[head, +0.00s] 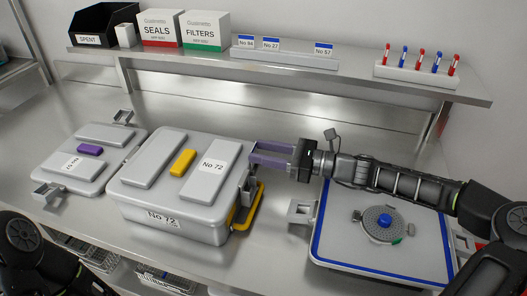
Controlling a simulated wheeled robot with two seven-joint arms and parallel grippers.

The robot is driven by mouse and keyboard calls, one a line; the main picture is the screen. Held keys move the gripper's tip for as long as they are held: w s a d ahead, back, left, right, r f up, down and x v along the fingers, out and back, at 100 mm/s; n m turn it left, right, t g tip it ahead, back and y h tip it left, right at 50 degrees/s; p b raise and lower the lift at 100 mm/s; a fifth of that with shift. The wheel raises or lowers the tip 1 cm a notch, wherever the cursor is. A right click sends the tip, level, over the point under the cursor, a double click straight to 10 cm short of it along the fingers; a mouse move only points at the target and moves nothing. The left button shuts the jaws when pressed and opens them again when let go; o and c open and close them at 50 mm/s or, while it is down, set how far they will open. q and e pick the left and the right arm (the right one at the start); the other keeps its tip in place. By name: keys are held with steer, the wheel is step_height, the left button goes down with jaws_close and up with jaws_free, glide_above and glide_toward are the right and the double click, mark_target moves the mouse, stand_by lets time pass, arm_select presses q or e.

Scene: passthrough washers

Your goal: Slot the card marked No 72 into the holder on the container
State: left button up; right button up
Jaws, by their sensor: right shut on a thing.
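The grey container (130,195) marked No 72 stands mid-left on the bench, its lid on. No 72 shows on a lid label (212,168) and a front label (163,217). My right gripper (256,153) reaches in from the right, its purplish fingers beside the container's upper right end. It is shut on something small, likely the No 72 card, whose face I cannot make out. No loose No 72 card shows elsewhere. The card holder is not clearly visible. My left arm shows at the lower left; its gripper is out of view.
A shelf rack (300,57) holds cards No 84, No 27 and one further right, with a gap between. A yellow loop (248,208) hangs at the No 72 container's right end.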

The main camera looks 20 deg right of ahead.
steer(key=shift+f, duration=0.65)
stand_by(0.5)
steer(key=o, duration=1.4)
steer(key=o, duration=0.4)
steer(key=shift+f, duration=0.1)
step_height(320, 180, up, 7)
steer(key=p, duration=0.7)
